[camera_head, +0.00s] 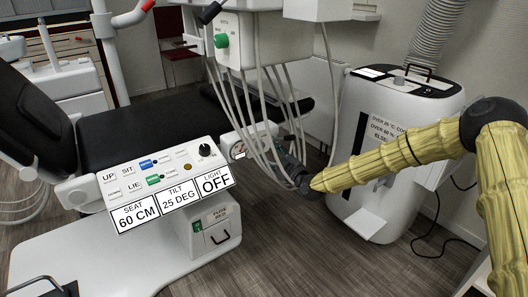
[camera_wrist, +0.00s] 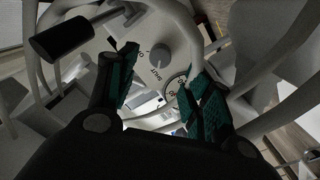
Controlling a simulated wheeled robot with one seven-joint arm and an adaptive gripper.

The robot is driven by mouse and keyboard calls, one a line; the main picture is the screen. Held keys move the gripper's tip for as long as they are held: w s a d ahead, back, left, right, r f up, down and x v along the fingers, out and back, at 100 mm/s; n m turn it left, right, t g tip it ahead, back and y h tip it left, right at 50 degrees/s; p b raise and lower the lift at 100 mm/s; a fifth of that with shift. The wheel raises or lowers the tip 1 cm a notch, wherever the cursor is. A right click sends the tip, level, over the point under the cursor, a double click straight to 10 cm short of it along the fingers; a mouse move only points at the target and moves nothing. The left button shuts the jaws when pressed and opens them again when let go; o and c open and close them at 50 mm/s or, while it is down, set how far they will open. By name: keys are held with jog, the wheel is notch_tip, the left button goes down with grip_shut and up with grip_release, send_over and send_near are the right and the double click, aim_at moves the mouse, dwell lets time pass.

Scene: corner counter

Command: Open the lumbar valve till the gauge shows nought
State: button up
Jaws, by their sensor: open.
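A round grey knob (camera_wrist: 160,56) sits on a pale panel in the wrist view, with the word SHUT beside it and other lettering partly hidden. I take it for the lumbar valve. A round gauge (camera_wrist: 174,88) lies just below it, partly behind my right finger; its needle cannot be read. In the head view a small round dial (camera_head: 238,150) shows on the chair's side, too small to read. My gripper (camera_wrist: 163,68) is open, its teal-padded fingers on either side of the knob; contact cannot be told. In the head view my gripper (camera_head: 292,168) is beside the chair among hoses.
Pale hoses (camera_head: 270,105) hang around my gripper. A black-ended lever (camera_wrist: 65,38) is at the upper left in the wrist view. The chair's control panel (camera_head: 165,172) is left of my gripper. A white machine (camera_head: 395,130) stands behind my arm. Floor is clear in front.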

aim_at(262, 146)
jog(key=shift+b+x, duration=0.7)
jog(key=shift+x, duration=2.05)
jog(key=c, duration=1)
